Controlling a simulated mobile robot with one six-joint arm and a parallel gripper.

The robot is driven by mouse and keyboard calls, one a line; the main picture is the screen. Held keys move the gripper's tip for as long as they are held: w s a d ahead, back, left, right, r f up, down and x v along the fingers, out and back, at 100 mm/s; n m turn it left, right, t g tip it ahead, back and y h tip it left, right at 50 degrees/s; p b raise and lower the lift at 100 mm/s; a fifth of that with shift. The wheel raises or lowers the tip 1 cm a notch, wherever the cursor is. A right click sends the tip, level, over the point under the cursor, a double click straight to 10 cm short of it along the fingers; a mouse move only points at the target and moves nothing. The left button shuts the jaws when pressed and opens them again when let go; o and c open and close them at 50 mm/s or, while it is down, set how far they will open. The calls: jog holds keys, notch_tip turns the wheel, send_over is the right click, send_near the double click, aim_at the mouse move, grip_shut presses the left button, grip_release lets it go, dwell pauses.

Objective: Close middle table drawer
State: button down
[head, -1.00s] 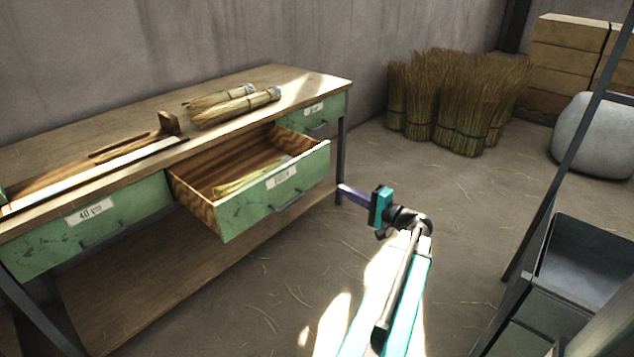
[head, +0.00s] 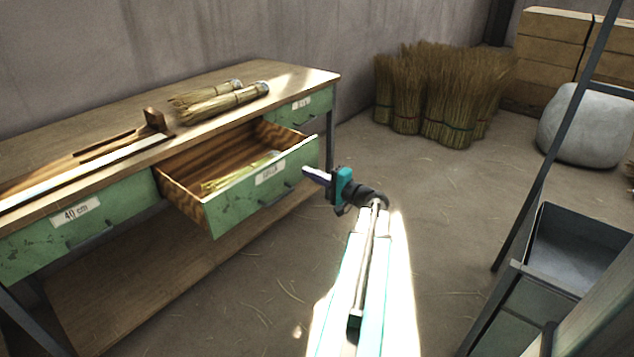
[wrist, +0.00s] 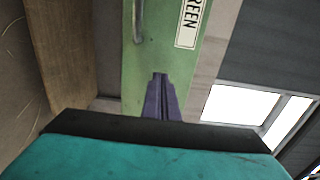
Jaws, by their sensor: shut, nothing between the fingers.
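The middle table drawer (head: 232,206) is green with a wooden inside. It is pulled out from the table and holds a small bundle of straw (head: 238,171). A label and a handle are on its front. My gripper (head: 305,171) is shut and empty, pointing left at the right end of the drawer front. In the wrist view, my purple fingers (wrist: 161,90) are together in front of the green drawer front (wrist: 165,50), with the label to their upper right. I cannot tell whether the fingertips touch it.
The table (head: 125,95) has straw bundles (head: 222,100) on top. Its left drawer (head: 80,222) and right drawer (head: 300,107) look shut. Straw sheaves (head: 440,95) stand by the wall. The floor between is clear.

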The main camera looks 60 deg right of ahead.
aim_at(295, 166)
jog(key=shift+w+d, duration=0.1)
jog(key=shift+w, duration=1.6)
